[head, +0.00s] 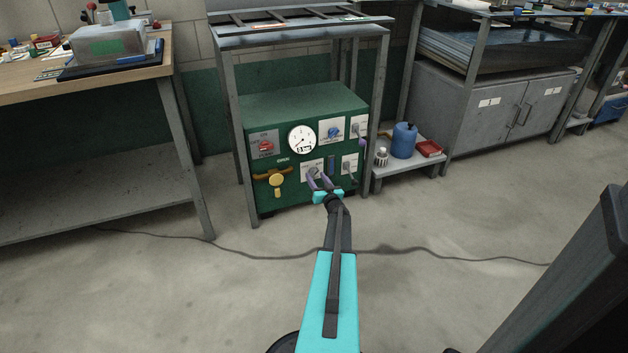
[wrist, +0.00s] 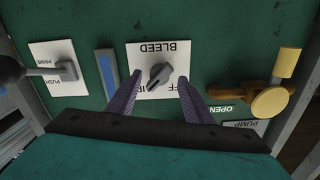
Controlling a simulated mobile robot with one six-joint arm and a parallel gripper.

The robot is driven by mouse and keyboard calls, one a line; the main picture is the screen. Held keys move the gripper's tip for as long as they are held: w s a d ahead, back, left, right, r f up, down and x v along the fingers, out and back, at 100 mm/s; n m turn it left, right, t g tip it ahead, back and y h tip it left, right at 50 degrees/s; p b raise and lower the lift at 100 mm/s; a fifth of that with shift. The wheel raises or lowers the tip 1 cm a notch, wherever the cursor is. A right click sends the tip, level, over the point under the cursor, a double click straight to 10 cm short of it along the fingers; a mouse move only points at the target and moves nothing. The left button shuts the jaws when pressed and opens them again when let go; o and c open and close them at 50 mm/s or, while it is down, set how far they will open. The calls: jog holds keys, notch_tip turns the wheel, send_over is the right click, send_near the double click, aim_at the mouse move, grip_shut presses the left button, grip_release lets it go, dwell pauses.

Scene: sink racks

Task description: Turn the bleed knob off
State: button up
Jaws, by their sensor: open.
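The bleed knob (wrist: 161,76) is a small grey knob with a raised grip bar on a white plate marked BLEED (wrist: 162,47), which appears upside down in the wrist view. Its bar slants from lower left to upper right there. The partly hidden label at the lower right ends in FF; the one at the lower left is mostly covered by a finger. My gripper (wrist: 159,86) is open, with one purple finger on each side of the knob and visible gaps between. In the head view, my gripper (head: 320,180) is at the green panel's lower middle and partly covers the knob.
The green unit (head: 300,108) sits inside a grey metal frame. Beside the bleed plate are a blue strip gauge (wrist: 106,74), a push-prime control (wrist: 66,70) and a brass valve with a yellow handle (wrist: 270,100). A low shelf (head: 405,164) with a blue jug stands right.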

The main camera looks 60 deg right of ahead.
jog(key=shift+x, duration=1)
